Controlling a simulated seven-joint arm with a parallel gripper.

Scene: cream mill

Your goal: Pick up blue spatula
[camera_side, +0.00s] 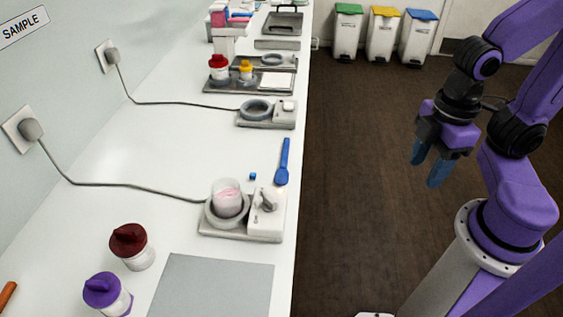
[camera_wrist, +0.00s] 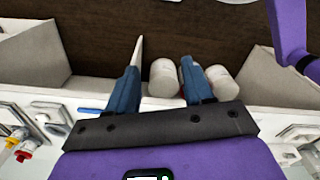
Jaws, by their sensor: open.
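The blue spatula (camera_side: 283,162) lies on the white bench near its right edge in the side view, just behind the mixing device with the beaker. A thin blue strip at the left in the wrist view may be part of it, but I cannot tell for sure. My gripper (camera_side: 427,168) hangs over the floor to the right of the bench, clear of the spatula, with its blue fingers pointing down. The fingers also show in the wrist view (camera_wrist: 158,68), apart, with nothing held between them.
A mixing device (camera_side: 270,222) with a beaker of pink liquid (camera_side: 228,198) stands in front of the spatula. A small blue cube (camera_side: 252,176) lies beside it. Dark red (camera_side: 132,247) and purple-capped (camera_side: 108,295) jars stand nearer, by a grey mat (camera_side: 215,288).

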